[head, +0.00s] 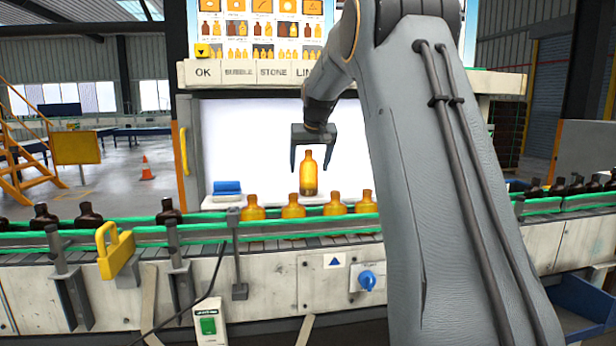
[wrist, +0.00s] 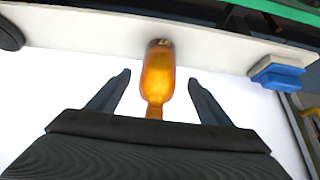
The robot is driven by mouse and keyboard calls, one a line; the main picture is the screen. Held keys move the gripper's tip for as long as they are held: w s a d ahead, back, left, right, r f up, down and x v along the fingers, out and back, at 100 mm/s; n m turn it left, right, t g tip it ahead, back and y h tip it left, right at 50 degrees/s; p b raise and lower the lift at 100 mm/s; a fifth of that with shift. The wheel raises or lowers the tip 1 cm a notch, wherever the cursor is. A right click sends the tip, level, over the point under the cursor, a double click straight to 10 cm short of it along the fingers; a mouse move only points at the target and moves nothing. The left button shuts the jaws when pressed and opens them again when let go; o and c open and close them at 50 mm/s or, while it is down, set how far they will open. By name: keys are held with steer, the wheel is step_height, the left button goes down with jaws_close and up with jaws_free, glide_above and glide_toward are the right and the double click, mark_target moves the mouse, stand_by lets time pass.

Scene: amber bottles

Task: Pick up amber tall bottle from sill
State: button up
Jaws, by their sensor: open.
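The amber tall bottle (head: 308,174) stands upright on the white sill (head: 283,199) in front of a bright white panel. In the wrist view the amber tall bottle (wrist: 158,75) shows between the two fingers, with its neck toward my gripper. My gripper (head: 309,170) is open around the upper part of the bottle in the head view. In the wrist view my gripper (wrist: 158,78) has a clear gap on each side of the bottle, and neither finger appears to touch it.
A blue block (head: 227,187) lies left of the bottle. Several short amber bottles (head: 293,206) stand on the conveyor (head: 180,228) in front, between green rails. Dark bottles (head: 88,214) stand farther left and right. A yellow handle (head: 115,250) rises at the conveyor's front.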

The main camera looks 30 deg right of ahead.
mark_target(309, 172)
steer(key=shift+p+x, duration=0.5)
steer(key=shift+x, duration=1.45)
steer(key=shift+s+d, duration=0.1)
steer(key=shift+d, duration=0.05)
steer(key=c, duration=1.3)
steer(key=shift+r, duration=0.1)
steer(key=shift+r+b, duration=0.6)
steer(key=shift+r, duration=0.8)
steer(key=shift+s+r, duration=0.15)
steer(key=shift+r, duration=0.15)
steer(key=s+a+b, duration=0.1)
steer(key=s, duration=0.4)
steer(key=s+a+b, duration=0.1)
steer(key=s+a, duration=0.1)
steer(key=s, duration=0.4)
steer(key=s+a+b, duration=0.2)
steer(key=s, duration=0.4)
